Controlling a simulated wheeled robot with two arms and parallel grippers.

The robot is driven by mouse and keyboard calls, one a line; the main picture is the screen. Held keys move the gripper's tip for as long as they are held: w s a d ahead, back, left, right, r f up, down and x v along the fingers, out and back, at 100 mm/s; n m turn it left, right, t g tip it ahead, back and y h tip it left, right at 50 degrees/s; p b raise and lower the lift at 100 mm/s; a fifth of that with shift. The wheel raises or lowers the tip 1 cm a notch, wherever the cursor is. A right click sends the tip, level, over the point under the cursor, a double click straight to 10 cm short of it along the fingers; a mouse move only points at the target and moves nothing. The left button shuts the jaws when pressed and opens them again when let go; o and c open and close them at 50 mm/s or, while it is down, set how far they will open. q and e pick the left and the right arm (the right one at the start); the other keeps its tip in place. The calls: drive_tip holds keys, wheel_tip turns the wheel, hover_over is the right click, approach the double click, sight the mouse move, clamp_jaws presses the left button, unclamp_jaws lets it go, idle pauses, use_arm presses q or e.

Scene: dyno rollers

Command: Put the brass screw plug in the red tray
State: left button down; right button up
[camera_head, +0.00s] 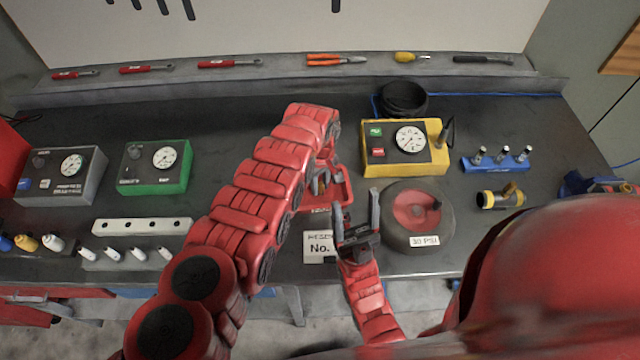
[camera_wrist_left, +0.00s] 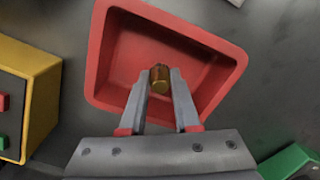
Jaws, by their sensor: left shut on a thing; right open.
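The brass screw plug (camera_wrist_left: 159,84) is a small brown-gold cylinder between the fingertips of my left gripper (camera_wrist_left: 160,74). It appears over the inside of the red tray (camera_wrist_left: 222,57) in the left wrist view; I cannot tell whether it touches the floor. In the head view the red tray (camera_head: 342,190) is partly hidden behind my left arm. My left gripper (camera_head: 320,184) points down into it, and the plug is hard to make out there. My right gripper (camera_head: 357,215) is open and empty, in front of the tray.
A round 30 PSI device (camera_head: 447,215) stands close right of my right gripper. A yellow gauge box (camera_head: 437,160) is behind it. A green gauge box (camera_head: 178,178) and a grey one (camera_head: 88,190) stand left.

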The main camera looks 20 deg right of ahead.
use_arm(q)
drive_tip(key=c, duration=0.6)
unclamp_jaws()
drive_tip(key=shift+f, duration=0.15)
